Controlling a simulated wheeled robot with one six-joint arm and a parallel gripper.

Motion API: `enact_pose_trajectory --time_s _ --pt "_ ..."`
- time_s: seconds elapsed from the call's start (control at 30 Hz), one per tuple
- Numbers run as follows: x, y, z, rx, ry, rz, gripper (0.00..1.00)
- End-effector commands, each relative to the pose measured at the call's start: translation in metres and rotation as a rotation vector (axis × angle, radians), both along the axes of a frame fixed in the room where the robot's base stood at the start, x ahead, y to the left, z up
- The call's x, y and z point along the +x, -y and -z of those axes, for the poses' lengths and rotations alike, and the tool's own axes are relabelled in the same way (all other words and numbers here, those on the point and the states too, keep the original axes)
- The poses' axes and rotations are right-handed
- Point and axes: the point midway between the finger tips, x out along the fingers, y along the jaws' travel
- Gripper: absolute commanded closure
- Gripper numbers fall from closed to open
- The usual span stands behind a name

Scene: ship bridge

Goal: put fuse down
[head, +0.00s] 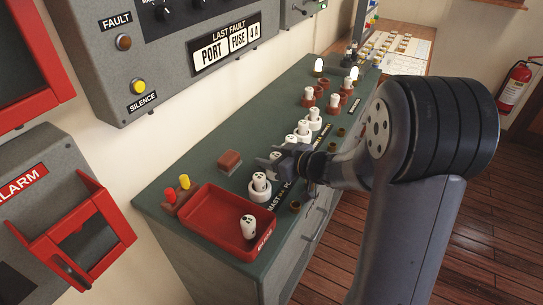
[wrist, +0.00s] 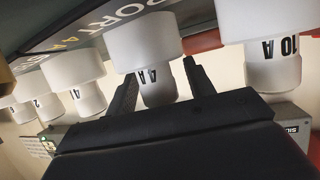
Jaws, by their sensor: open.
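My gripper (head: 277,158) is open over the row of fuse holders on the green console. In the wrist view a white fuse marked 4 A (wrist: 158,88) stands in a white holder (wrist: 140,38) between the two fingers (wrist: 160,85). Whether the fingers touch it, I cannot tell. In the head view my gripper mostly hides that fuse. A fuse marked 10 A (wrist: 273,65) is beside it in the wrist view. Another fuse (head: 260,183) stands in a white holder just in front of my gripper in the head view. A loose white fuse (head: 249,226) is in the red tray (head: 202,222).
Several other fuses (head: 313,114) stand in holders farther along the console (head: 190,168). A brown block (head: 229,161) and red and yellow knobs (head: 184,181) are near the tray. A wall panel (head: 180,50) reads last fault, port fuse 4 A. Its yellow silence button is lit.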

Motion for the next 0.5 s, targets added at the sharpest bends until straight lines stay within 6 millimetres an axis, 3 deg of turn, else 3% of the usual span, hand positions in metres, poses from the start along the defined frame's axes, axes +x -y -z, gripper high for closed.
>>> enact_pose_trajectory --time_s 0.17,0.5 --pt "-0.001 0.002 -0.010 -0.002 0.003 0.001 0.49" --pt "-0.048 0.050 -0.034 0.000 0.001 0.006 0.49"
